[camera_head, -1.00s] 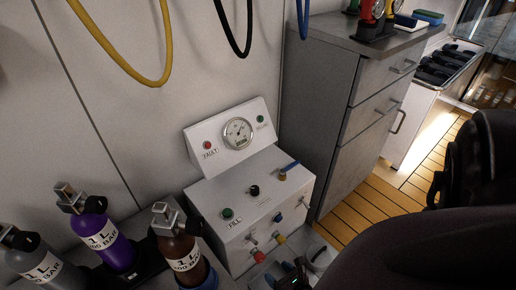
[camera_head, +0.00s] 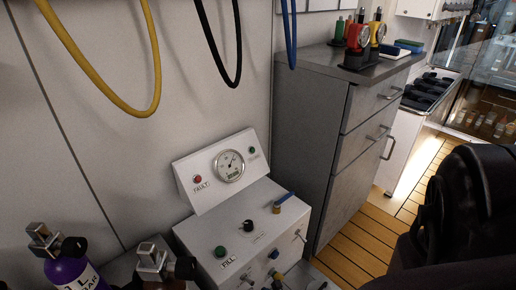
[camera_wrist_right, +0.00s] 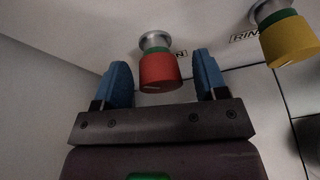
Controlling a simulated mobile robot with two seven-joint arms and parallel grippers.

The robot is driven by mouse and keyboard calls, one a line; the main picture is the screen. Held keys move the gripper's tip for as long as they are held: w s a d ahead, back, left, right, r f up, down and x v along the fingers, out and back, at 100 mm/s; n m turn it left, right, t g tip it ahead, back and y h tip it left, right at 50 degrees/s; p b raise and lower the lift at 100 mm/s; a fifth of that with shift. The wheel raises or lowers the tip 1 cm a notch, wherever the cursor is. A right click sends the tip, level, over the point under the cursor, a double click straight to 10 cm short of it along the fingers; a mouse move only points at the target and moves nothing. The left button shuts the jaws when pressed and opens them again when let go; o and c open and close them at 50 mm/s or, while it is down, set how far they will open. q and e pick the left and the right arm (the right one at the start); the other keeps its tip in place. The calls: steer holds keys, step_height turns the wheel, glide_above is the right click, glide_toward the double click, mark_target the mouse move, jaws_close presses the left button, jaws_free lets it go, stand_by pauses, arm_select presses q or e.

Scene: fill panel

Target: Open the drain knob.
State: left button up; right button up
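In the right wrist view a red knob (camera_wrist_right: 158,70) with a green ring sits on a metal stem on the pale panel face. The label behind it is mostly hidden; only a final "N" shows. My right gripper (camera_wrist_right: 163,82) is open, its two blue fingertips on either side of the red knob with a gap at each side. A yellow knob (camera_wrist_right: 290,38) sits to the right, by a label starting "RIN". In the head view the white fill panel (camera_head: 210,232) shows, but the red knob is below the picture. My left gripper is not in view.
The panel carries a gauge (camera_head: 229,165), a green button (camera_head: 220,251), a black knob (camera_head: 248,226) and a blue-handled valve (camera_head: 284,198). Gas bottles (camera_head: 72,272) stand at lower left. A grey cabinet (camera_head: 312,140) stands right of the panel. Hoses hang above.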

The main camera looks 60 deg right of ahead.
steer(key=c, duration=0.9)
steer(key=shift+h, duration=0.3)
steer(key=shift+a+n+h, duration=0.15)
steer(key=shift+n+h, duration=0.45)
steer(key=shift+n, duration=0.5)
steer(key=shift+f+n+h, duration=0.1)
steer(key=shift+n+h, duration=0.7)
steer(key=shift+n, duration=0.4)
steer(key=o, duration=0.9)
